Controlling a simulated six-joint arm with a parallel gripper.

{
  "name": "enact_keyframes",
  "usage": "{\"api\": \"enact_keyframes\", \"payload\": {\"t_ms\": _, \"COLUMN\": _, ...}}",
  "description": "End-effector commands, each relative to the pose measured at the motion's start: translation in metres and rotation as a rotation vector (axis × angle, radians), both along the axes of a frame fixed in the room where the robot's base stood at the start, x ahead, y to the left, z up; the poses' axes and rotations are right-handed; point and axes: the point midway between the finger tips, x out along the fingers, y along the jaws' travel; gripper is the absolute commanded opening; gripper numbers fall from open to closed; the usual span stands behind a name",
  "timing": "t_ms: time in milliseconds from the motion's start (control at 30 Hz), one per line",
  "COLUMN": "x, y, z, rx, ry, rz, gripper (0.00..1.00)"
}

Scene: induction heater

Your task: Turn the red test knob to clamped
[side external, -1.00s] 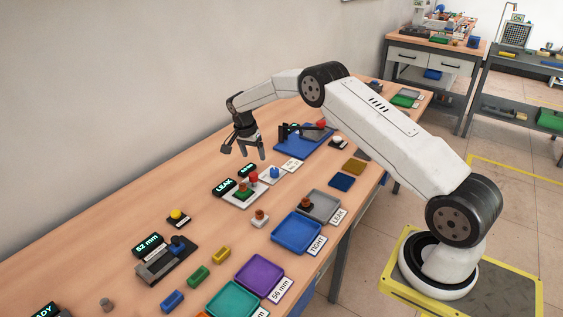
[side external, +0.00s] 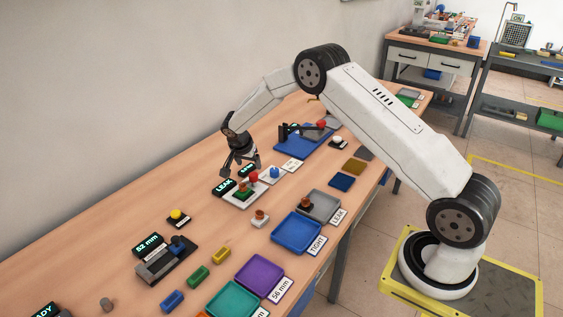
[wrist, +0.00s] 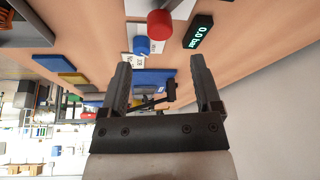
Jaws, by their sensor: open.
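The red knob (side external: 253,177) stands on a light test plate (side external: 240,199) beside the blue knob (side external: 275,173). My gripper (side external: 241,170) is open and empty, pointing down just above and behind the red knob. In the wrist view the red knob (wrist: 160,23) lies beyond the fingertips of my gripper (wrist: 161,62), with the blue knob (wrist: 142,45) beside it. No contact with the red knob can be made out. The knob's pointer and its clamped mark are too small to read.
A blue fixture (side external: 303,142) lies to the right.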

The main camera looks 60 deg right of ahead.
Motion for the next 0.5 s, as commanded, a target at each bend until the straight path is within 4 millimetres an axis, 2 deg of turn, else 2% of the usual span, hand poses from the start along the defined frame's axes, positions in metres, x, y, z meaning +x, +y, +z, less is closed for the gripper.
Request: {"api": "enact_keyframes", "payload": {"t_ms": 500, "x": 0.005, "y": -0.021, "z": -0.050, "rx": 0.000, "ry": 0.000, "rz": -0.001, "gripper": 0.81}}
